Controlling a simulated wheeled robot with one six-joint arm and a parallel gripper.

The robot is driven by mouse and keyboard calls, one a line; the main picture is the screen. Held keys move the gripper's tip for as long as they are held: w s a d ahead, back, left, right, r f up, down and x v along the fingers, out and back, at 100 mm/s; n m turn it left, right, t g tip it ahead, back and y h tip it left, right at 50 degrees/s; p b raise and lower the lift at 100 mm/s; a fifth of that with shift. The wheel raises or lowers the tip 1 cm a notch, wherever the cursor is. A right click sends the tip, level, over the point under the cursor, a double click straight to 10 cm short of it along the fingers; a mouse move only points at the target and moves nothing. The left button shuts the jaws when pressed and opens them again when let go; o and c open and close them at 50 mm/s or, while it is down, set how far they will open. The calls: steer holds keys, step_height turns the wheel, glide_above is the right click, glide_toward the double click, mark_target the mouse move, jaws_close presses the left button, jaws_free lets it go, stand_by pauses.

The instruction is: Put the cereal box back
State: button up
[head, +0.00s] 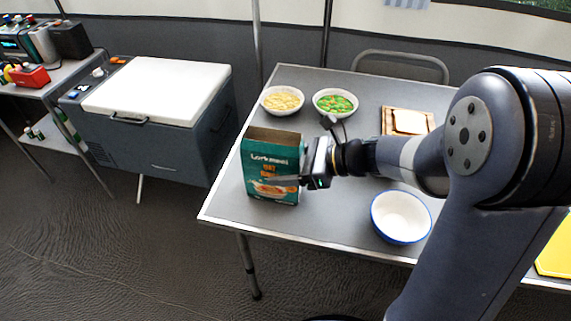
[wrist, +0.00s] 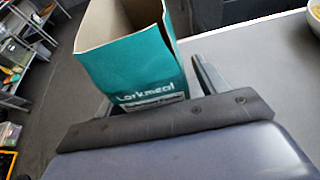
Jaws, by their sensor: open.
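The cereal box (head: 272,160) is teal with a brown open top. It stands upright near the left end of the grey table (head: 330,225). My gripper (head: 290,181) is at the right side of the box, with its fingers open. In the wrist view the box (wrist: 140,62) rises between the two fingers of my gripper (wrist: 155,92), its open top towards the camera. One finger shows at the right of the box; the other is mostly hidden. I cannot tell whether either finger touches the box.
An empty white bowl with a blue rim (head: 400,217) stands right of the box. Behind are a bowl of yellow food (head: 283,100), a bowl of green food (head: 335,102) and a board with bread (head: 408,121). A cooler (head: 155,95) and a shelf (head: 55,85) stand left.

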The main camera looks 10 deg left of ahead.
steer(key=shift+r, duration=0.3)
steer(key=p+v, duration=0.2)
steer(key=v, duration=1)
steer(key=shift+a, duration=0.1)
